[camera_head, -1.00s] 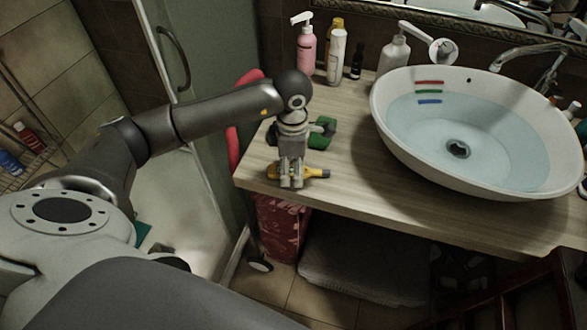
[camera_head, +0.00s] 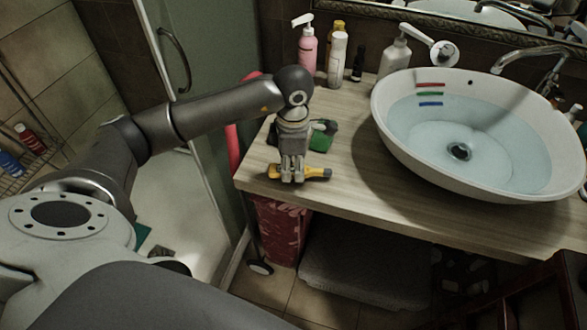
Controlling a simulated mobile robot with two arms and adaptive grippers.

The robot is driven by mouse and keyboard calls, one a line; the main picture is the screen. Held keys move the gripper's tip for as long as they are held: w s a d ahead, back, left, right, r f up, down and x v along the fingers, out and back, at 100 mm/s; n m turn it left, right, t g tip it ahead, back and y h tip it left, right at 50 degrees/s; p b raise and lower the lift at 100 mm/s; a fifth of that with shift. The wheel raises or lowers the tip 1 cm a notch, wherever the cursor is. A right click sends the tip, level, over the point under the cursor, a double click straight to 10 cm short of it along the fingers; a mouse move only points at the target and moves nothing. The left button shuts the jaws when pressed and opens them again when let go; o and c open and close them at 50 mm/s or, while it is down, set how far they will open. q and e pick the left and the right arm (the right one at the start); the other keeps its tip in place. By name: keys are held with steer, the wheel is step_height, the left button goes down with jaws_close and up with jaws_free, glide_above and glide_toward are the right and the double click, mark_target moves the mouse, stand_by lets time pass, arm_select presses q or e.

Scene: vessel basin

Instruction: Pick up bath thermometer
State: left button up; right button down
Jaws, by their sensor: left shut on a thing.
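The bath thermometer looks to be the slim yellow thing with a dark end (camera_head: 316,172), lying along the front left edge of the wooden counter. My left gripper (camera_head: 292,180) points down over it from above. Its fingers are shut on the yellow body and hide its middle; yellow shows on both sides. I cannot tell any gap between the thermometer and the counter. My right gripper is not in view.
A green and dark item (camera_head: 322,136) lies just behind the gripper. The white basin (camera_head: 385,122) with water stands to the right. A pink pump bottle (camera_head: 307,48) and other bottles line the back wall. The counter (camera_head: 350,165) between gripper and basin is clear.

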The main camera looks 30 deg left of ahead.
arm_select(q)
steer(key=s+d+r+b, duration=0.2)
steer(key=s+d+r, duration=0.1)
steer(key=s+r, duration=0.8)
steer(key=shift+s+d+r, duration=0.35)
steer(key=shift+s+r, duration=0.05)
steer(key=shift+s, duration=0.85)
